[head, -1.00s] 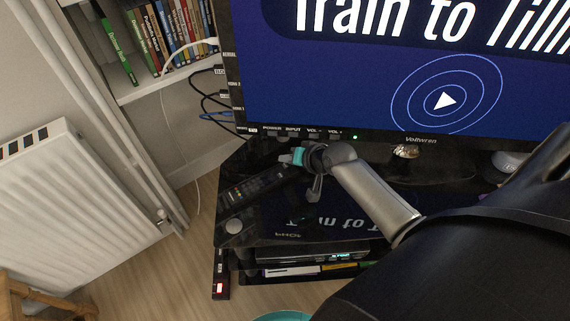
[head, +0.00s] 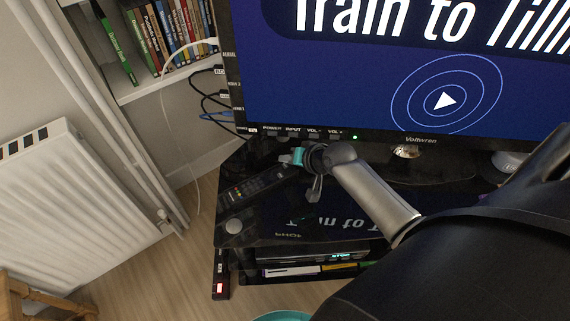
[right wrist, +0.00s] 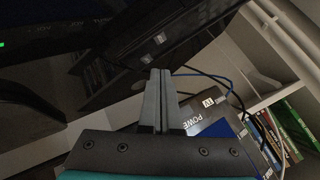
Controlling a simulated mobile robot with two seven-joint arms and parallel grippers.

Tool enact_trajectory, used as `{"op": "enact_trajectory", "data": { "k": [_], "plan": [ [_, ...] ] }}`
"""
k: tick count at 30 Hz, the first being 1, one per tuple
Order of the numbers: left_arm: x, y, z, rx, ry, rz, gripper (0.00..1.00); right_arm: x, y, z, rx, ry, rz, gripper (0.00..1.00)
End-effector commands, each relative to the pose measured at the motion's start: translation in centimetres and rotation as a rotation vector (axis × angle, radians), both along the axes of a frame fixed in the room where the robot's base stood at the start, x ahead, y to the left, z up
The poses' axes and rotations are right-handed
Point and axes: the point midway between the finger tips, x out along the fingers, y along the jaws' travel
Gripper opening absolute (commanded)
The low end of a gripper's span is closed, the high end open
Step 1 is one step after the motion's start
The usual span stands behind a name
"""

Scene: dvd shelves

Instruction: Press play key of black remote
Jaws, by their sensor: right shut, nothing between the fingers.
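The black remote (head: 255,187) lies at a slant on the glossy black TV stand (head: 262,229), with rows of small keys facing up. Its far right end is close to my right gripper, and individual key symbols are too small to read. My right gripper (head: 286,158) is above the stand near that end of the remote, below the TV's lower edge. In the right wrist view its two grey fingers (right wrist: 160,75) are shut together with nothing between them. I cannot tell whether the fingertips touch the remote. My left gripper is not in view.
The TV (head: 330,75) stands close behind my gripper, showing a title and a play triangle. A bookshelf (head: 150,85) with cases is at the back left, and a white radiator (head: 85,215) at the left. Dark cables (head: 208,105) hang beside the TV.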

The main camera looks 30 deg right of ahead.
Motion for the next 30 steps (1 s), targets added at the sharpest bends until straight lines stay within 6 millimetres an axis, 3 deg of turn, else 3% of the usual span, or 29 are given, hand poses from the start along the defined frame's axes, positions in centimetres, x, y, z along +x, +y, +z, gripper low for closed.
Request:
{"op": "enact_trajectory", "data": {
  "k": [30],
  "plan": [
    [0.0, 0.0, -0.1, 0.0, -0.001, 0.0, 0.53, 0.0, 0.0, -1.0, 0.0, 0.0, 0.0, 0.0]
  ]
}}
